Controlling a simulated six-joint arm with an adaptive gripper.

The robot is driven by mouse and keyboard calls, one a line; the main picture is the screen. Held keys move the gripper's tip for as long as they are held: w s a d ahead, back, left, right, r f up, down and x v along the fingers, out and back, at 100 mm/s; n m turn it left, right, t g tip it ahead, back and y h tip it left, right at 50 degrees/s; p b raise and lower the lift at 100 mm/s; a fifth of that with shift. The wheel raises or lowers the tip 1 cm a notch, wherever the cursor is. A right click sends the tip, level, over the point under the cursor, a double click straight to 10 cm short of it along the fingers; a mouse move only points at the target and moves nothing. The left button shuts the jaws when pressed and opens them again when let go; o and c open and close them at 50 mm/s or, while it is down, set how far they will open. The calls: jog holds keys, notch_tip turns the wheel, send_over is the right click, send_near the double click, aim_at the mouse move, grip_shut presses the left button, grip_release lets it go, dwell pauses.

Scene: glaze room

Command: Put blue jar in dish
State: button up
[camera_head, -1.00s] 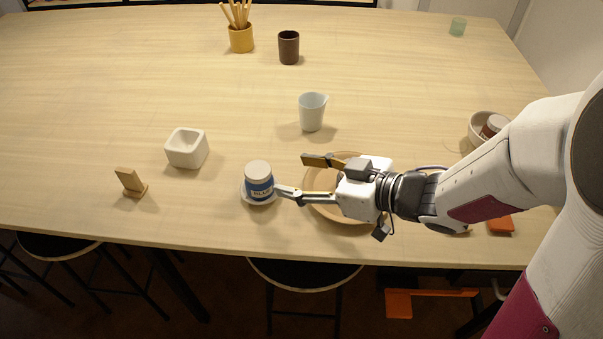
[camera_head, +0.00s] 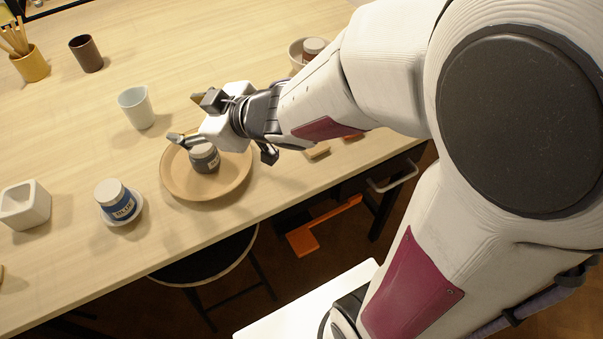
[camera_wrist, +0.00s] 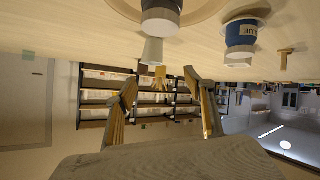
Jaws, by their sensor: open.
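The blue jar (camera_head: 116,203), with a pale lid and a blue label, stands upright on a small white saucer (camera_head: 138,209) left of the dish. The round tan dish (camera_head: 177,186) holds another jar with a dark grey label (camera_head: 205,160). My gripper (camera_head: 186,118) is open and empty, above the far side of the dish and apart from the blue jar. Its two spread fingers show in the wrist view (camera_wrist: 160,88). My gripper hides part of the dish's far rim.
A pale cup (camera_head: 137,108) stands behind the dish. A white square pot (camera_head: 25,206) is left of the blue jar. A brown cup (camera_head: 87,54) and a yellow pot of sticks (camera_head: 30,65) stand farther back. A bowl (camera_head: 296,52) with a jar is beyond my arm.

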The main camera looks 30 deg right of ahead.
jog(key=s+d+r+m+h, duration=0.2)
jog(key=s+d+m+h, duration=0.15)
jog(key=d, duration=0.35)
jog(key=s+d+r+m+h, duration=0.2)
jog(key=s+d+m+h, duration=0.15)
jog(key=d, duration=0.25)
jog(key=s+a+m+g, duration=0.1)
jog(key=s+g, duration=0.1)
jog(key=s, duration=0.6)
jog(key=s+a+f+m+g+y, duration=0.1)
jog(key=s+g, duration=0.2)
jog(key=s, duration=0.5)
jog(key=shift+s+a+f, duration=0.15)
jog(key=shift+s+a, duration=0.05)
jog(key=shift+a, duration=0.05)
